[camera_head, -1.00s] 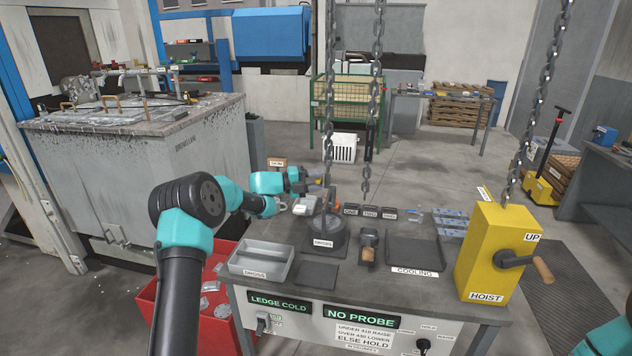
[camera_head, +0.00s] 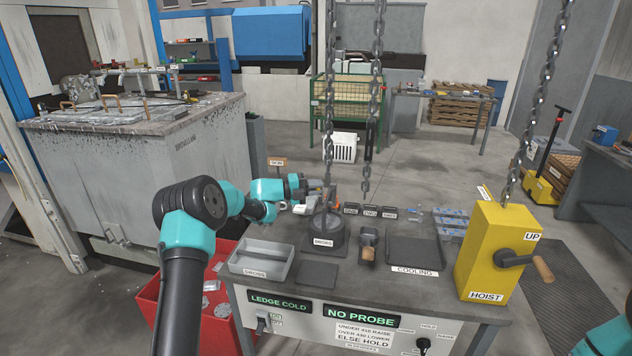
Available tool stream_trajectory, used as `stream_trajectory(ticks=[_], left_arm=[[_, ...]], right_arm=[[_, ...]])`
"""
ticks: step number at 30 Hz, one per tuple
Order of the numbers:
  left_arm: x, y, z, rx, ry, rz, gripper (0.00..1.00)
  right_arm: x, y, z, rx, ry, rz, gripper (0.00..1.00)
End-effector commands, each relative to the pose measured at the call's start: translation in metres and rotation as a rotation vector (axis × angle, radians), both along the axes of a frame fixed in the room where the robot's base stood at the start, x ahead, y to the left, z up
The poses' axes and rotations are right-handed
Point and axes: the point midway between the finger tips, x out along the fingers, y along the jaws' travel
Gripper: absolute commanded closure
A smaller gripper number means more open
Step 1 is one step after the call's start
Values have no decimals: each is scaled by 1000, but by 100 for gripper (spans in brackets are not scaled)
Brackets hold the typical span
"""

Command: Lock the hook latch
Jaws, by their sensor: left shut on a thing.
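My left gripper (camera_head: 318,188) reaches over the back left of the dark bench, beside the left hanging chain (camera_head: 328,140). It is shut on a small orange part (camera_head: 336,189), which is mostly hidden by the fingers and the chain. I cannot make out the hook latch clearly at this size, nor whether the orange part belongs to it. Only a teal piece of my right arm shows at the lower right edge; its gripper is out of view.
A round dark pot (camera_head: 323,243) stands below the left chain. A grey tray (camera_head: 245,268), a dark cooling plate (camera_head: 414,252) and a yellow hoist box (camera_head: 495,255) with a crank share the bench (camera_head: 375,285). A red bin (camera_head: 152,305) stands at its left.

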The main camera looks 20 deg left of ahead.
Motion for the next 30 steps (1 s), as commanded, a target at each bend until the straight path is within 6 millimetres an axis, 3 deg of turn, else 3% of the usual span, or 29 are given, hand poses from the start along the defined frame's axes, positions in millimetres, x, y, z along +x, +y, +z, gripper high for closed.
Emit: stream_trajectory(ticks=[3, 10, 11, 18, 30], left_arm=[[0, 0, -10, 0, 0, 0, 100], [0, 0, -12, 1, 3, 0, 100], [0, 0, -13, 1, 3, 0, 83], [0, 0, -11, 0, 1, 0, 60], [-4, 7, -10, 0, 0, 2, 60]], right_arm=[[0, 0, 0, 0, 0, 0, 57], [0, 0, 0, 0, 0, 0, 57], [0, 0, 0, 0, 0, 0, 57], [0, 0, 0, 0, 0, 0, 57], [0, 0, 0, 0, 0, 0, 57]])
